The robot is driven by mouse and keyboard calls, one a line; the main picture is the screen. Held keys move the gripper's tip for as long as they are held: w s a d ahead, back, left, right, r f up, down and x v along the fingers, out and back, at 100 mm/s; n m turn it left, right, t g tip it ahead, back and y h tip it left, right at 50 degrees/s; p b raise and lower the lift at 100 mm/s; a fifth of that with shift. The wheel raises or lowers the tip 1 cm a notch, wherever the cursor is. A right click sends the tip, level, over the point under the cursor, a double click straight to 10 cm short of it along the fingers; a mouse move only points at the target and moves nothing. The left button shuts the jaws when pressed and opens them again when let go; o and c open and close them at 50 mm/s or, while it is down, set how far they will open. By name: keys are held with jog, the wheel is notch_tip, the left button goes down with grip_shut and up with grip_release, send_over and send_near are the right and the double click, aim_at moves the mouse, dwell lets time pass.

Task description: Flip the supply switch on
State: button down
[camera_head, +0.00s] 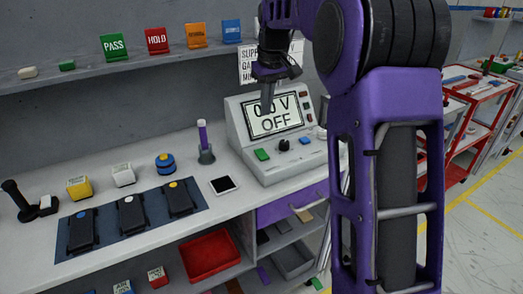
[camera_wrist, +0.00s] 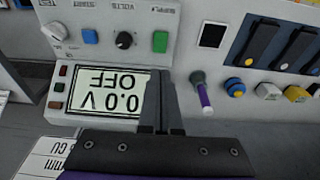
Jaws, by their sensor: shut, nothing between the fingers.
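The supply unit (camera_head: 232,125) is a light grey box with a sloped front on the bench. Its screen (camera_head: 283,117) reads 0.0 V OFF, and it shows upside down in the wrist view (camera_wrist: 108,92). A green switch (camera_head: 262,155) sits at the lower left of the panel. In the wrist view the green switch (camera_wrist: 160,42) is beside a label that appears to read SUPPLY. My gripper (camera_head: 267,109) is shut and empty, pointing down in front of the screen. In the wrist view its fingertips (camera_wrist: 160,80) are apart from the green switch.
A black knob (camera_head: 283,145) and a blue button (camera_head: 305,140) are right of the green switch. A shelf with colored signs is behind.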

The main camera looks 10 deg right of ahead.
aim_at(260, 151)
jog(key=shift+w, duration=0.1)
dwell(0.4)
jog(key=f+b, duration=0.1)
jog(key=f, duration=0.3)
jog(key=w+f+b, duration=0.1)
jog(key=f, duration=0.4)
jog(key=w+a+f+b, duration=0.1)
jog(key=f, duration=0.3)
jog(key=shift+w+f, duration=0.25)
jog(key=shift+f, duration=0.05)
